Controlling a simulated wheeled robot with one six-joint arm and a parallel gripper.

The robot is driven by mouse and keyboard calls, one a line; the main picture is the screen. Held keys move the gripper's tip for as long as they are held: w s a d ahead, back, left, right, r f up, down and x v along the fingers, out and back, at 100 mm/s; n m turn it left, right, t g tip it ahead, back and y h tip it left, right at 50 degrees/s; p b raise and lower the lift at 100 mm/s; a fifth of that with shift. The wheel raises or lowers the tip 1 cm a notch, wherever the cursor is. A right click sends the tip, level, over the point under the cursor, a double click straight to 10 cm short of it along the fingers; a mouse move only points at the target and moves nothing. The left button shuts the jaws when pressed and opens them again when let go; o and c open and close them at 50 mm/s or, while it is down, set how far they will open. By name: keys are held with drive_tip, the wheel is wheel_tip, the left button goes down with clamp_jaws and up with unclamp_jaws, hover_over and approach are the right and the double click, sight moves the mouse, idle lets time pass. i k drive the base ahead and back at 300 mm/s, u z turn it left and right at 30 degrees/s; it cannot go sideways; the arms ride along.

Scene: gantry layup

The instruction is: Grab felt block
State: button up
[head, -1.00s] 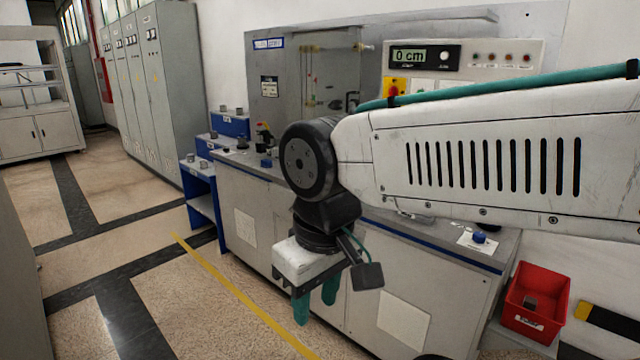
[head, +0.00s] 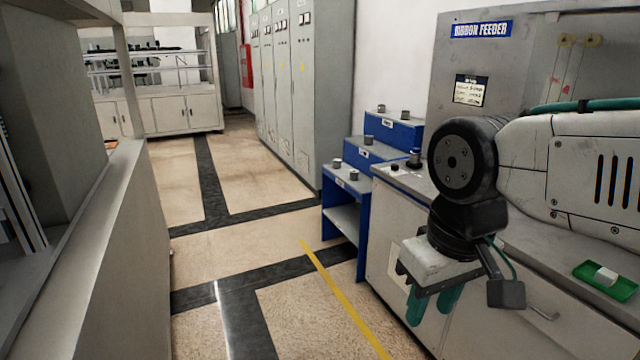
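My gripper (head: 432,308) hangs down at the right with its two green fingers apart and nothing visible between them. It is in front of the grey workbench. A small white block (head: 606,277) sits in a green tray (head: 590,273) on the bench top at the right edge. I cannot tell from here whether it is the felt block. My gripper is to the left of this tray and apart from it.
A blue stepped stand (head: 370,152) with several small grey cylinders adjoins the bench (head: 400,283). A grey panel marked "RIBBON FEEDER" (head: 481,29) rises behind. A tall grey unit (head: 110,230) borders the left. Open floor (head: 225,255) with a yellow line lies between.

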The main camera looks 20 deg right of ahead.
sight(604, 276)
drive_tip(key=i, duration=2.9)
drive_tip(key=z, duration=4.6)
